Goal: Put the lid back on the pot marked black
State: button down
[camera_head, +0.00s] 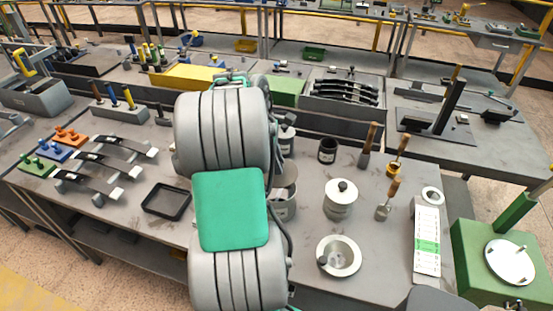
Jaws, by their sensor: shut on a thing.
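A pale metal pot (283,208) stands right of my arm, its left side hidden by the arm. A grey disc like a lid (285,174) shows just above it; I cannot tell whether it touches the pot. A lidded metal pot (340,201) with a dark knob stands to the right. A round, shallow metal piece (341,257) with a dark knob-like part at its left lies nearer the front. Another pale pot (286,140) stands farther back, partly hidden. No black marking is legible on any pot. My gripper is hidden behind my arm.
A dark cup (327,151), several wooden-handled tools (389,199) and a white strip with a green patch (427,240) stand or lie around the pots. A black tray (166,202) lies left of my arm. A rack of black-handled items (342,92) stands at the back.

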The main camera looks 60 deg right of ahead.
notch_tip(320, 180, down, 4)
jog(key=b, duration=0.3)
jog(key=shift+f+b, duration=0.4)
jog(key=shift+f, duration=0.45)
jog(key=shift+s+r+p, duration=0.1)
jog(key=shift+p, duration=0.75)
jog(key=shift+f+p, duration=0.2)
jog(key=shift+p, duration=0.65)
dwell(1.2)
jog(key=c, duration=1)
grip_release()
jog(key=shift+c, duration=0.2)
jog(key=shift+o, duration=0.6)
